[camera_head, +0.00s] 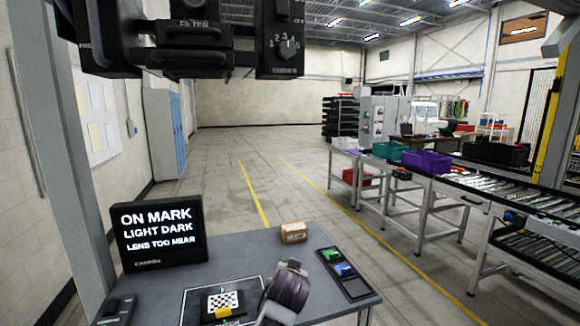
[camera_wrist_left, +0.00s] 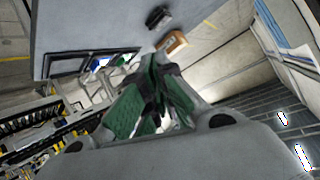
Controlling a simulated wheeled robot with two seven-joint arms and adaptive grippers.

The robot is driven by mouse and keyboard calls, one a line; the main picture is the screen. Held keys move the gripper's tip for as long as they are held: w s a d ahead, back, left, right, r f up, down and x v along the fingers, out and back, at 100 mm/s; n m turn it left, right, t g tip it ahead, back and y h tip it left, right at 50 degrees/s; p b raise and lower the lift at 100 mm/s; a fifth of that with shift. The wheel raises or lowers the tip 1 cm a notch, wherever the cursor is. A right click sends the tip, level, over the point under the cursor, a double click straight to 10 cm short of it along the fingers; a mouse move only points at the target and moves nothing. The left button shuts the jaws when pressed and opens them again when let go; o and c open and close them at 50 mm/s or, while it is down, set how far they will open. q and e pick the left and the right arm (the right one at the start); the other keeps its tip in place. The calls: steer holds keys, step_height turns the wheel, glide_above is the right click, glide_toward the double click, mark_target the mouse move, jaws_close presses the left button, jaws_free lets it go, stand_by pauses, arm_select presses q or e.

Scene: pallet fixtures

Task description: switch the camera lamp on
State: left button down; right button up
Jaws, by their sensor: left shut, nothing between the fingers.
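A dark camera unit (camera_head: 185,35) hangs across the top left of the head view, cut off by the edge, with a "FILTER" label. At its right is a block with a numbered round knob (camera_head: 287,48). The black screen (camera_head: 160,262) reads "ON MARK", "LIGHT DARK", "LENS TOO NEAR". A checkerboard target (camera_head: 222,302) lies on the table below. I cannot make out a lamp switch. My left gripper (camera_wrist_left: 157,112) is shut and empty in the left wrist view, apart from the camera unit. A dark ribbed arm part shows at the head view's bottom centre. My right gripper is not seen.
A cardboard box (camera_head: 294,232) and a dark tray (camera_head: 357,287) with green and blue pieces stand on the grey table (camera_head: 250,250). A grey post (camera_head: 65,150) rises at the left. Conveyors and bins (camera_head: 428,162) lie far right. Open floor lies beyond the table.

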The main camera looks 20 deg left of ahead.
arm_select(q)
steer(key=w+d+r+n+t+y, duration=0.1)
steer(key=d+r+t+y, duration=0.15)
steer(key=r, duration=1.55)
steer(key=w+d+r+n+t+y, duration=0.1)
steer(key=r+t, duration=0.2)
steer(key=r, duration=1.4)
steer(key=s+d+r+n+t+y, duration=0.1)
steer(key=s+r+n+y, duration=0.1)
steer(key=s+r, duration=0.3)
steer(key=s+d+r+n+t+y, duration=0.1)
steer(key=s+r, duration=0.4)
steer(key=r, duration=0.9)
steer(key=s+d+r+n+t+y, duration=0.1)
steer(key=s+r+y, duration=0.3)
steer(key=r, duration=0.6)
steer(key=shift+s+d+r+n, duration=0.25)
steer(key=shift+s+d+n, duration=0.5)
steer(key=shift+s, duration=0.3)
steer(key=shift+a, duration=0.1)
